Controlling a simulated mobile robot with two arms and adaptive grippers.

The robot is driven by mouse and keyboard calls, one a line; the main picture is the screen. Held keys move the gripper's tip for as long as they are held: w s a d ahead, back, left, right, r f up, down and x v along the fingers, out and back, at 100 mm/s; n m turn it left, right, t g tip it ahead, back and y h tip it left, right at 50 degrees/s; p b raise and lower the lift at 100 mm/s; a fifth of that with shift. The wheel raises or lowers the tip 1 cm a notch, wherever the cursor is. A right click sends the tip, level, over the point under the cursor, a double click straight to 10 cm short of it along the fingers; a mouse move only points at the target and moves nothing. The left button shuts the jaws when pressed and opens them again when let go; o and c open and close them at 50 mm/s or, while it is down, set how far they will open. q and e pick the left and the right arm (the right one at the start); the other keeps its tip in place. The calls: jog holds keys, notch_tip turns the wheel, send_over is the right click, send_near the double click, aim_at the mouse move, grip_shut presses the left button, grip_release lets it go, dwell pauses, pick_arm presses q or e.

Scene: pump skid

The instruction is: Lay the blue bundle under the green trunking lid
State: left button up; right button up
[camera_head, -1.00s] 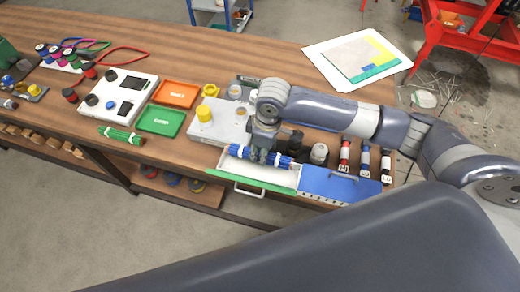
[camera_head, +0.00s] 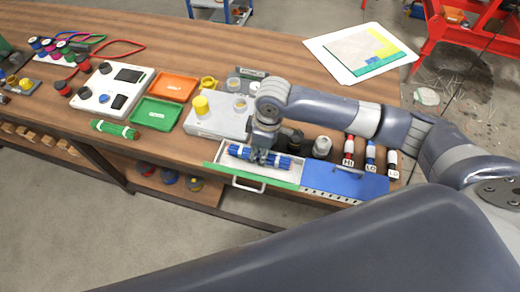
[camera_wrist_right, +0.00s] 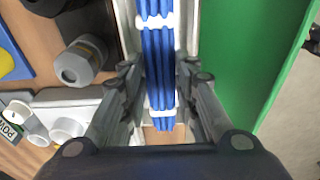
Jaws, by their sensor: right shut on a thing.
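The blue bundle (camera_head: 240,152), several blue strands with white ties, lies lengthwise along the open white trunking channel (camera_head: 287,175). My right gripper (camera_head: 264,156) is shut around its middle from above. In the right wrist view the bundle (camera_wrist_right: 157,45) runs between the fingers of my gripper (camera_wrist_right: 161,80), between the channel walls. Whether it touches the channel floor, I cannot tell. The green trunking lid (camera_head: 225,173) is open along the channel's front edge, with a white handle; it fills the right of the wrist view (camera_wrist_right: 255,60). My left gripper is not in view.
A blue cover (camera_head: 345,184) closes the right part of the trunking. A green bundle (camera_head: 114,129) and green tray (camera_head: 156,114) lie left.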

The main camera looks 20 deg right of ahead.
jog(key=shift+f, duration=0.3)
jog(key=shift+f, duration=0.1)
jog(key=shift+f+b, duration=0.75)
jog(key=shift+f, duration=1.15)
jog(key=shift+f, duration=0.15)
jog(key=o, duration=1)
